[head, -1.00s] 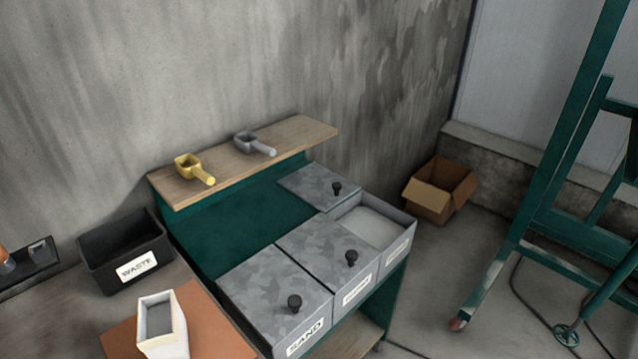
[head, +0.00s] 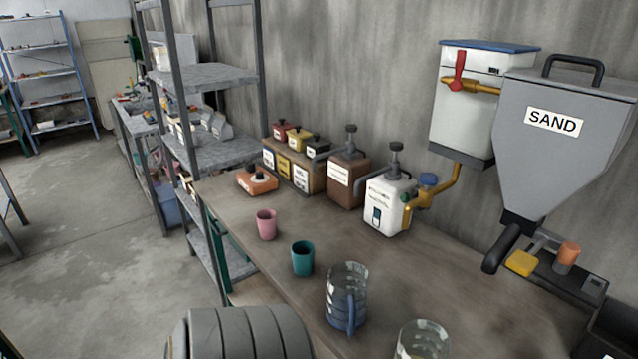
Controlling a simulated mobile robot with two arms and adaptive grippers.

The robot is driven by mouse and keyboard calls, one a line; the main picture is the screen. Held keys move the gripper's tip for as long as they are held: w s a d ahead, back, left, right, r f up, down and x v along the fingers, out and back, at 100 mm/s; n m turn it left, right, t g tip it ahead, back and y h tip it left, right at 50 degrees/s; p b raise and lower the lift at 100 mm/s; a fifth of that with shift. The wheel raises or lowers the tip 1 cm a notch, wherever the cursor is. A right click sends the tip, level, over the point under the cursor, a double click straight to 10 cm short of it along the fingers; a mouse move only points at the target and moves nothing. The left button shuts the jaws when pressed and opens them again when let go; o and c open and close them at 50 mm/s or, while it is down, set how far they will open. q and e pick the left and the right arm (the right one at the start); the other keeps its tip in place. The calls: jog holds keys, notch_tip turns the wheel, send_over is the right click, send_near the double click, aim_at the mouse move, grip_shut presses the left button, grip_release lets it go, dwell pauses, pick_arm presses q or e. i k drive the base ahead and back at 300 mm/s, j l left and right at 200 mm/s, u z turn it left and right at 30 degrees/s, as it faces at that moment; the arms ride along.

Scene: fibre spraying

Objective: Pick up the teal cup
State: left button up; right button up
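The teal cup (head: 303,259) stands upright on the brown workbench (head: 440,265), near its front edge. A pink cup (head: 267,224) stands behind it to the left, apart from it. A clear jug with a blue lower part and handle (head: 345,298) stands in front of it to the right. Neither of my grippers shows in the head view, so I cannot see whether they are open or shut.
Another clear vessel (head: 423,341) is cut by the bottom edge. White (head: 390,205) and brown (head: 347,182) pump containers stand at the back. A grey SAND hopper (head: 560,140) hangs at the right. A grey ribbed object (head: 240,335) covers the bottom left. Floor is clear at left.

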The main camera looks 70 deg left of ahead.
aim_at(303, 251)
jog(key=u, duration=2.3)
jog(key=i+j, duration=0.1)
jog(key=j+z, duration=0.05)
jog(key=j, duration=0.05)
